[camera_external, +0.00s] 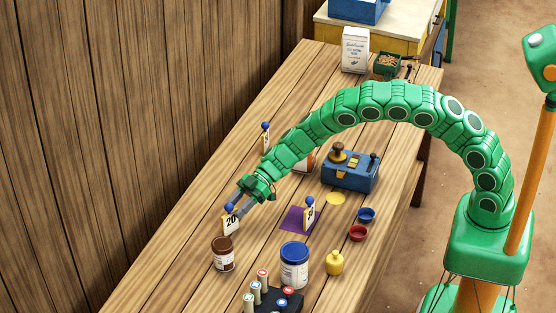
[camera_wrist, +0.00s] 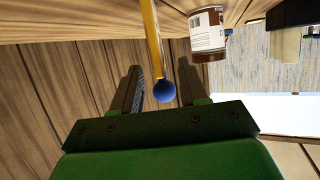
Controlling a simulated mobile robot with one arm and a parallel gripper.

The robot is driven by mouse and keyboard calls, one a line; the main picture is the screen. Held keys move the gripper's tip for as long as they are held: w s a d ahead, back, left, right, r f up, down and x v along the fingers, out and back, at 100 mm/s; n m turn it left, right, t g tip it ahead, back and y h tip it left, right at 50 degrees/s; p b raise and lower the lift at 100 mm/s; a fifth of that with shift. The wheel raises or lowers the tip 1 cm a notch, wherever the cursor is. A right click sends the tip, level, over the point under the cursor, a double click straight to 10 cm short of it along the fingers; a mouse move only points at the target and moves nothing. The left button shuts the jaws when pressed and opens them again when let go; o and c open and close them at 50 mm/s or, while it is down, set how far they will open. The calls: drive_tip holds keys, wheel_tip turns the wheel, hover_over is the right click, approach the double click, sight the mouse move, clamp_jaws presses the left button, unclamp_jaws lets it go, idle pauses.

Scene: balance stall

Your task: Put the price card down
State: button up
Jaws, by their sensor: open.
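A price card marked 20 (camera_external: 230,224) with a blue ball knob stands on the wooden table at the left, beside the brown jar. My gripper (camera_external: 236,211) is right at this card's knob, with its jaws open. In the wrist view the blue knob (camera_wrist: 163,91) lies between my two spread fingers (camera_wrist: 160,85), with a gap seen at the right finger; touch on the left is unclear. The card's yellow edge (camera_wrist: 153,40) runs up from the knob. Other blue-knobbed cards stand on the purple mat (camera_external: 293,218) and farther back (camera_external: 265,138).
The brown jar (camera_external: 223,254) stands close by the card; it also shows in the wrist view (camera_wrist: 207,35). A blue-and-white jar (camera_external: 294,266), yellow bottle (camera_external: 334,262), red bowl (camera_external: 358,233) and blue bowl (camera_external: 366,215) stand to the right. A blue balance box (camera_external: 350,172) is farther back.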

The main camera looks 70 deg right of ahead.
drive_tip(key=v, duration=0.6)
drive_tip(key=shift+d, duration=0.25)
drive_tip(key=shift+s+r, duration=0.1)
idle(1.6)
